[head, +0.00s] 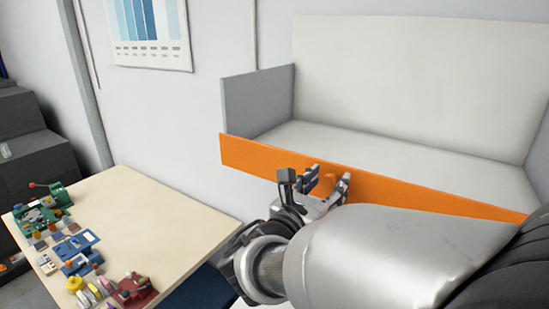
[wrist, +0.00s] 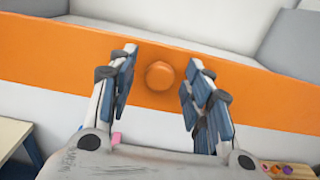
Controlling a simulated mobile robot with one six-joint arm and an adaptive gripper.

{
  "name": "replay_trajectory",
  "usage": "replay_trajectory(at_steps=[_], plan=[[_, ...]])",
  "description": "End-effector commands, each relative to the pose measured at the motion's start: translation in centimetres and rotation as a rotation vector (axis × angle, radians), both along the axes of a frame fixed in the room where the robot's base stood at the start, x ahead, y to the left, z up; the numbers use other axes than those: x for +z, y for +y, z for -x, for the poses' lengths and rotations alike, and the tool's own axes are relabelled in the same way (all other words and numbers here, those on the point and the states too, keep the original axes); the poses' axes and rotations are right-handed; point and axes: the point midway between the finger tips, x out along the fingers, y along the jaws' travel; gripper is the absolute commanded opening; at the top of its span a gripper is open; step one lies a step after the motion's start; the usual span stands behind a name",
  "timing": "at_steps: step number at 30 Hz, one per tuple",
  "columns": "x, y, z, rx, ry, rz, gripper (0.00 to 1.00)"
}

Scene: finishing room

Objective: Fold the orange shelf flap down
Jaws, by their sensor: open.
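The orange shelf flap (head: 248,156) stands upright along the front edge of the pale shelf, running across the picture in the head view. In the wrist view the flap (wrist: 60,45) crosses the frame, with a round orange knob (wrist: 160,75) on its face. My gripper (head: 327,180) is in front of the flap. In the wrist view my gripper (wrist: 160,65) is open, with one finger on each side of the knob and gaps between them. My arm hides part of the flap in the head view.
The shelf has a grey side panel (head: 258,98) and a white back panel (head: 420,75). A cream table (head: 150,215) at the lower left carries several small coloured tools and parts (head: 80,251). A chart (head: 148,32) hangs on the wall.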

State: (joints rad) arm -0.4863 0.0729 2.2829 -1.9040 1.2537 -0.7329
Motion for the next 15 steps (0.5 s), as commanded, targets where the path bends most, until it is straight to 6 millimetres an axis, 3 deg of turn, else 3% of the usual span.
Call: replay_trajectory(at_steps=[11, 15], plan=[[0.01, -0.38, -0.53, 0.001, -0.001, 0.000, 0.46], [0.01, -0.37, -0.51, 0.000, -0.001, 0.000, 0.37]])
